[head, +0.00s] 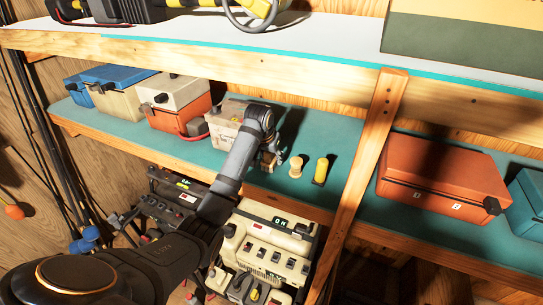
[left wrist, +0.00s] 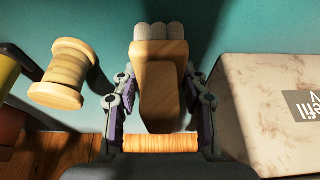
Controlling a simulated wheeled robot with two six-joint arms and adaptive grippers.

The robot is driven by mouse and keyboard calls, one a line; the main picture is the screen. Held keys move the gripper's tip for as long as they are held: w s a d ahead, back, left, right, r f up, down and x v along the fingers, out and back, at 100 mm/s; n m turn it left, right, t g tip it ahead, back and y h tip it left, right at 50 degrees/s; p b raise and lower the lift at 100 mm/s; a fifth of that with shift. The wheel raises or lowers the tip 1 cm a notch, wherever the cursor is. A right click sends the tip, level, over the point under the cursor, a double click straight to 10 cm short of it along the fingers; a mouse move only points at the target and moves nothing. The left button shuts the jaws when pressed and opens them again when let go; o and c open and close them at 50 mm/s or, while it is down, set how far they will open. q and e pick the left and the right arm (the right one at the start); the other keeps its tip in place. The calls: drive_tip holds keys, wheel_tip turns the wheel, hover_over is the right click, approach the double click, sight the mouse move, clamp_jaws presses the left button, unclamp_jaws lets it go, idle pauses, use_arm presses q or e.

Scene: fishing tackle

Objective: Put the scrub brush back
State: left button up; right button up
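The scrub brush (left wrist: 160,80) has a tan wooden body and pale rounded bristle tufts at the top of the left wrist view. My left gripper (head: 272,158) reaches to the teal middle shelf (head: 352,191) in the head view. In the left wrist view its two fingers (left wrist: 160,73) lie against both sides of the brush's wide part, so it looks shut on it. The bristles point away from the wrist, over the teal surface. In the head view the brush is mostly hidden by the gripper. My right gripper is not in view.
A wooden spool (head: 296,167) and a yellow bobbin (head: 320,170) stand right of the gripper. A worn pale box (head: 226,118) stands close on its left. A wooden post (head: 367,165) and an orange case (head: 440,178) are further right. The upper shelf overhangs.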

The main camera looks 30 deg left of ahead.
sight(267, 160)
use_arm(q)
drive_tip(key=o, duration=0.3)
drive_tip(key=shift+o, duration=0.2)
drive_tip(key=shift+r, duration=0.25)
drive_tip(key=b+v, duration=0.1)
drive_tip(key=v, duration=0.1)
drive_tip(key=s+b+v, duration=0.1)
drive_tip(key=b+v, duration=0.1)
drive_tip(key=shift+s+d+b, duration=0.1)
drive_tip(key=shift+s+b, duration=0.5)
drive_tip(key=shift+s, duration=0.6)
drive_tip(key=s+p, duration=0.1)
drive_tip(key=s, duration=0.1)
drive_tip(key=s+r+p, duration=0.1)
drive_tip(key=s, duration=0.1)
drive_tip(key=shift+s+p, duration=0.35)
drive_tip(key=shift+p, duration=0.05)
drive_tip(key=s, duration=0.4)
drive_tip(key=shift+s+d+f, duration=0.1)
drive_tip(key=shift+d+f, duration=0.05)
drive_tip(key=shift+d, duration=0.15)
